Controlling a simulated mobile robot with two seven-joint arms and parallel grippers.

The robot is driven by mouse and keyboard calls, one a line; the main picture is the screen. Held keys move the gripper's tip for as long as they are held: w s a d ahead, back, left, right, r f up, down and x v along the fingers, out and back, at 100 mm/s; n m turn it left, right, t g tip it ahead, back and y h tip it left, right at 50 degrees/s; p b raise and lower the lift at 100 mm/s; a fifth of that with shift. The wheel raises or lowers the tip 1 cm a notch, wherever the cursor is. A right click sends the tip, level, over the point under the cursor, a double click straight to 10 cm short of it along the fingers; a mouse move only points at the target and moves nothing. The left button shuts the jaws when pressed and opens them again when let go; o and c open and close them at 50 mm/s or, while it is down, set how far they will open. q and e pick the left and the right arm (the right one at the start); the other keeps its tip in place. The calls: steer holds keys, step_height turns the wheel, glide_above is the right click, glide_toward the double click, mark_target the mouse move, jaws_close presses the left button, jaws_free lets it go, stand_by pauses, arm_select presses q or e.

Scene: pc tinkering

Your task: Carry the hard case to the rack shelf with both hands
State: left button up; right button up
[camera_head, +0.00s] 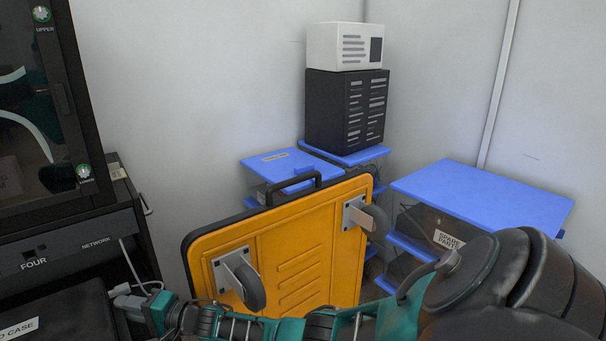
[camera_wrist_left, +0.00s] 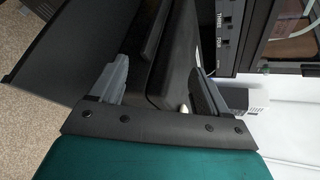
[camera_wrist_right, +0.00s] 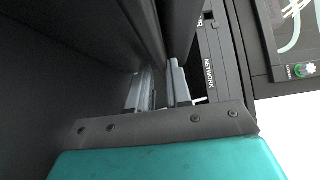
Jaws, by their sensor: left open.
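The hard case (camera_head: 50,318) is black, with a white label partly cut off by the picture's lower left corner. It lies below the rack shelf marked FOUR (camera_head: 60,255). My right gripper (camera_head: 122,300) is at the case's right side. In the right wrist view its fingers (camera_wrist_right: 160,88) are close together with a narrow dark part of the case between them. My left gripper is not in the head view. In the left wrist view its fingers (camera_wrist_left: 158,85) are wide apart, with the dark case body (camera_wrist_left: 165,65) between and beyond them.
An orange wheeled cart (camera_head: 300,245) stands tilted up right of the rack. Behind it are blue shelf units (camera_head: 480,195), one bearing a black box (camera_head: 330,110) and a white box (camera_head: 340,45). A cable (camera_head: 130,265) hangs beside the rack near my right gripper.

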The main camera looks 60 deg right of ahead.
arm_select(q)
steer(key=shift+v, duration=0.75)
arm_select(e)
steer(key=shift+r, duration=0.25)
steer(key=shift+r, duration=0.3)
steer(key=shift+f, duration=0.1)
steer(key=shift+f, duration=0.15)
steer(key=shift+f, duration=0.25)
steer(key=shift+a, duration=0.25)
stand_by(0.5)
